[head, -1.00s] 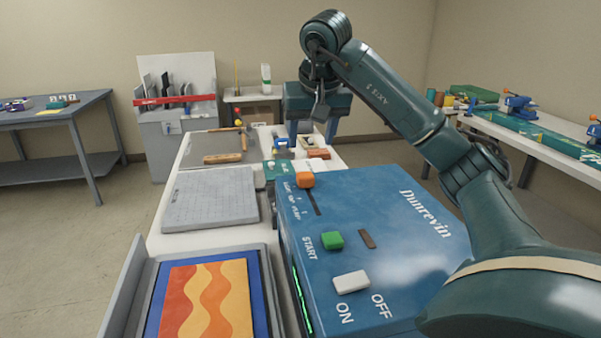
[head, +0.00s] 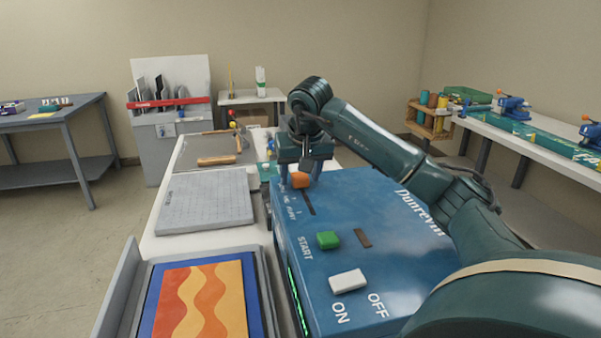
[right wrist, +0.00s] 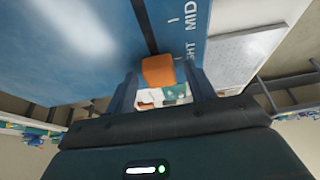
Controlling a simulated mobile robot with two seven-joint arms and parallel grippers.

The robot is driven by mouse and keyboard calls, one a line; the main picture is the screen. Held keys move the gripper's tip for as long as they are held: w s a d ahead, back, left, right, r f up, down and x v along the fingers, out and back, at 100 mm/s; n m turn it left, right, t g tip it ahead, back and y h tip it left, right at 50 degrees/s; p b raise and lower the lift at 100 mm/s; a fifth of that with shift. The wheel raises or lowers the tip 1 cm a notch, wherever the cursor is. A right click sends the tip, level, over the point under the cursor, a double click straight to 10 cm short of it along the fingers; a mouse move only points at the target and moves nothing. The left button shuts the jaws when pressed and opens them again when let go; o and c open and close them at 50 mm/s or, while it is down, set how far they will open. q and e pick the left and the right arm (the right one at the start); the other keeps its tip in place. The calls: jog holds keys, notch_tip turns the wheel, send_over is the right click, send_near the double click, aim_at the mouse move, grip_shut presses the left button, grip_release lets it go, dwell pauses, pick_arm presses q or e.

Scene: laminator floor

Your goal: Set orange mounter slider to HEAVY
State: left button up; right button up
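The orange mounter slider (head: 300,180) sits at the far end of its dark slot on top of the blue Dunrevin machine (head: 375,215). In the right wrist view the orange slider (right wrist: 158,70) is beside a partly hidden label ending in "GHT", with "MID" further along the slot. My right gripper (head: 301,176) is over the machine's far edge, its fingers pointing down on either side of the slider. In the right wrist view the gripper (right wrist: 160,82) is open, with gaps beside the slider. My left gripper is not in view.
A green START button (head: 328,240) and a white ON/OFF switch (head: 348,281) are on the machine's nearer top. A tray with a wavy orange print (head: 203,300) and a grey cutting board (head: 205,203) lie to the left.

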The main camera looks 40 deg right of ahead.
grip_shut()
dwell(0.3)
